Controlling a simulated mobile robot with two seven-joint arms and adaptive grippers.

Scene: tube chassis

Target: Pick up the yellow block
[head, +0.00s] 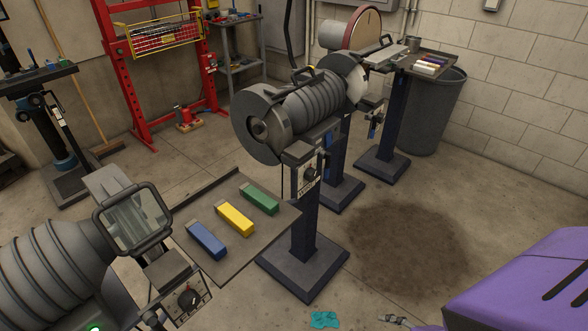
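The yellow block (234,219) lies on a dark tray (262,240) beside the bench grinder. It is a long bar, lying between a blue block (206,240) at its left and a green block (259,199) at its right. The three bars lie roughly parallel, with small gaps between them. The yellow block shows in full, and nothing covers it.
A grinder with a clear shield (133,217) fills the lower left, close to the tray. Another grinder (290,110) stands on a pedestal behind the tray. A purple object (525,285) is at the lower right. A teal rag (324,320) lies on the floor.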

